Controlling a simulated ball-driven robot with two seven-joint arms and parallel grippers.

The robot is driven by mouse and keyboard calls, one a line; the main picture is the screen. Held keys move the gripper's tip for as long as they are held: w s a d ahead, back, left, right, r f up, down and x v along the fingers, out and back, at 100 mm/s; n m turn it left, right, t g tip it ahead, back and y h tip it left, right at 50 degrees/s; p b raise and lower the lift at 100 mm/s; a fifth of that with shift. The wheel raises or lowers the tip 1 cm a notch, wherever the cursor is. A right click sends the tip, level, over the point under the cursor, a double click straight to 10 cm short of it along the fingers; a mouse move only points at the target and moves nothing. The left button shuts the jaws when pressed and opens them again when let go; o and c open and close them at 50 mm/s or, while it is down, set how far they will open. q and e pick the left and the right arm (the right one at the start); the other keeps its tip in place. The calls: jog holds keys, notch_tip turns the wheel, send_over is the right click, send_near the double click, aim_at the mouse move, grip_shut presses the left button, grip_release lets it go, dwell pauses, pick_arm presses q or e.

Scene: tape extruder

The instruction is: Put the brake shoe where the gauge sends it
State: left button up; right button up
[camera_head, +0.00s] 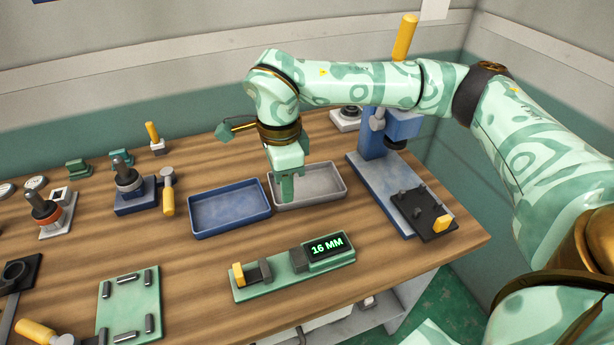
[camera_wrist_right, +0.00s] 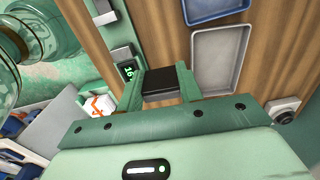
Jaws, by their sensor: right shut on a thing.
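My right gripper (camera_head: 287,192) points down and appears in front of the grey tray's left end in the head view. In the right wrist view, it (camera_wrist_right: 161,88) is shut on a dark block, the brake shoe (camera_wrist_right: 160,82), held between its two fingers. The shoe is hidden in the head view. The gauge (camera_head: 285,272) has a green base, a yellow knob and dark jaws; its display (camera_head: 327,245) reads 16 MM. The blue tray (camera_head: 230,210) and the grey tray (camera_head: 334,200) stand side by side behind the gauge; both look empty. My left gripper is not in view.
A blue press (camera_head: 365,170) with a black pegged plate (camera_head: 415,217) stands at the right. A green pegged plate (camera_head: 128,310) lies at the front left. Several small fixtures stand at the left, including one with a yellow handle (camera_head: 168,198). Wood between gauge and trays is clear.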

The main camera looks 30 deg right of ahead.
jog(key=shift+w+d, duration=0.15)
jog(key=shift+d, duration=0.2)
jog(key=w+d+f+b, duration=0.3)
jog(key=w+d+f, duration=0.2)
jog(key=w+d, duration=0.15)
jog(key=b, duration=0.2)
send_over(304, 188)
jog(key=shift+m, duration=0.4)
jog(key=f, duration=0.4)
jog(key=shift+s+a+f, duration=0.1)
jog(key=shift+s+a, duration=0.15)
jog(key=shift+a, duration=0.15)
jog(key=shift+w+d+f, duration=0.1)
jog(key=shift+d+f, duration=0.05)
jog(key=shift+f, duration=0.1)
jog(key=f+b, duration=0.1)
jog(key=f, duration=0.1)
jog(key=f+b, duration=0.1)
jog(key=shift+w+d+f, duration=0.1)
jog(key=shift+d+f, duration=0.1)
jog(key=shift+f, duration=0.2)
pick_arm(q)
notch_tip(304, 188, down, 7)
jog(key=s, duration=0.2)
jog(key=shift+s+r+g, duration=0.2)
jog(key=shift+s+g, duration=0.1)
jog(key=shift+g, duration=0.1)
pick_arm(e)
jog(key=shift+r, duration=0.2)
